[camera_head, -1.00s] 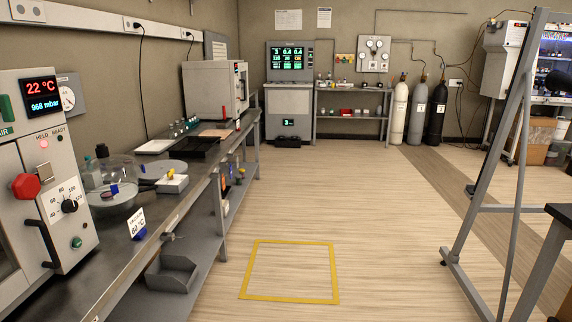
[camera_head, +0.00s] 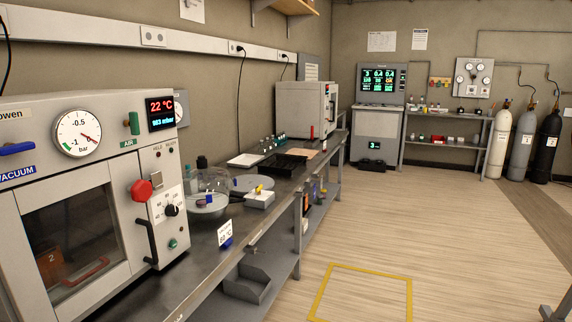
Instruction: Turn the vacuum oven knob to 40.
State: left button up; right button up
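The vacuum oven (camera_head: 70,180) stands on the left end of the bench, with a dark window in its door and a "VACUUM" label. Its black knob (camera_head: 171,210) sits on a white numbered dial plate (camera_head: 163,203) on the right front panel. The exact pointer setting is too small to read surely. The red display (camera_head: 161,113) above reads 22 °C. Neither of my grippers shows in the view.
The steel bench (camera_head: 215,248) runs back along the left wall. A glass dome (camera_head: 207,187), a small white box (camera_head: 260,198) and a temperature sign (camera_head: 225,234) stand right of the oven. The floor (camera_head: 420,230) is open, with a yellow taped square (camera_head: 412,295).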

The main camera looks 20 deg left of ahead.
aim_at(170, 210)
jog(key=u, duration=1.6)
